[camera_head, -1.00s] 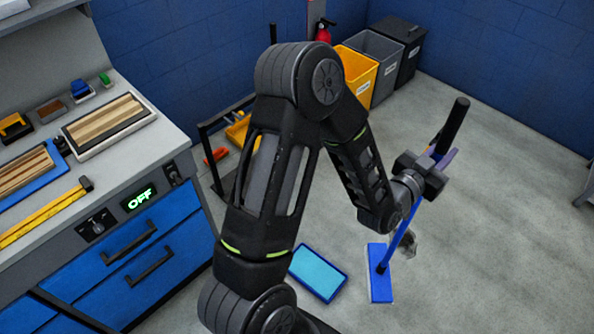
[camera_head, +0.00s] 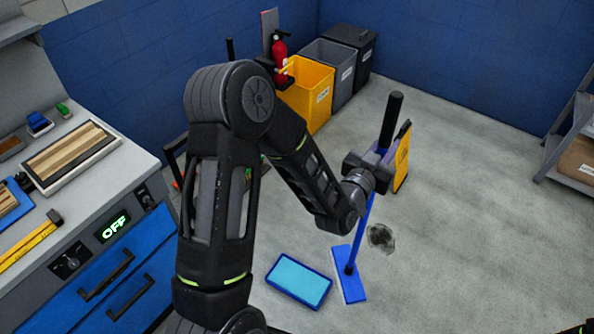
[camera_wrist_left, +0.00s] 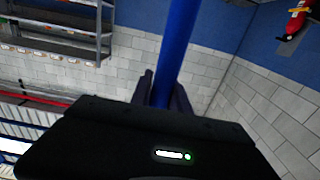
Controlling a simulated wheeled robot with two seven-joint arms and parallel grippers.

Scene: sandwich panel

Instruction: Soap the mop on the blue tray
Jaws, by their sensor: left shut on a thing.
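The mop has a black grip (camera_head: 391,120), a blue pole and a flat blue head (camera_head: 349,276). My left gripper (camera_head: 372,172) is shut on the upper pole, just below the black grip. In the left wrist view the blue pole (camera_wrist_left: 178,45) rises between my gripper's fingers (camera_wrist_left: 164,92). The mop stands nearly upright, leaning slightly. Its head is just right of the blue tray (camera_head: 318,301), at or close to floor level; contact is unclear. The tray lies on the floor and has a light-blue inside.
A dark stain (camera_head: 381,237) is on the floor right of the mop. A yellow sign (camera_head: 402,160) stands behind the mop. Several bins (camera_head: 308,100) and a fire extinguisher (camera_head: 280,60) line the back wall. A blue-drawer workbench (camera_head: 120,262) is at left.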

